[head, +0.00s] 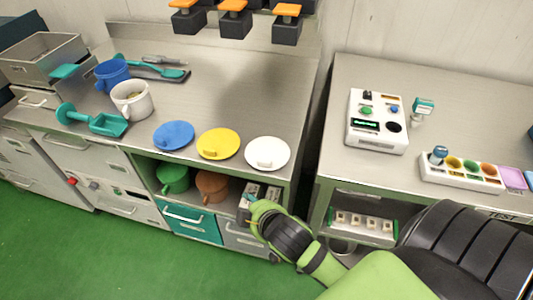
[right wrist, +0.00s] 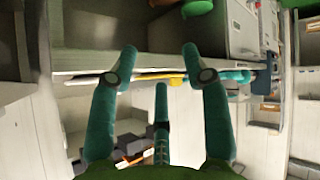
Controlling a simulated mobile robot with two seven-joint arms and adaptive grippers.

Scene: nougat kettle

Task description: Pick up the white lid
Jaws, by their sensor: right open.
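The white lid (head: 267,153) lies flat on the steel counter near its front right corner, right of the yellow lid (head: 218,143) and blue lid (head: 174,135). My right gripper (head: 250,202) is low in front of the counter, below the white lid and apart from it; my wrist partly hides it. In the right wrist view the gripper (right wrist: 160,50) shows spread teal fingers with nothing between them. There a thin white edge, likely the white lid (right wrist: 88,79), shows beside the left finger, and the yellow lid (right wrist: 177,82) is seen edge-on. My left gripper is not in view.
On the counter stand a blue pot (head: 112,75), a white pot (head: 132,100) and a teal scoop (head: 106,124). A green pot (head: 173,178) and brown pot (head: 212,187) sit on the shelf below. A second table with a control box (head: 376,123) stands right, across a gap.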

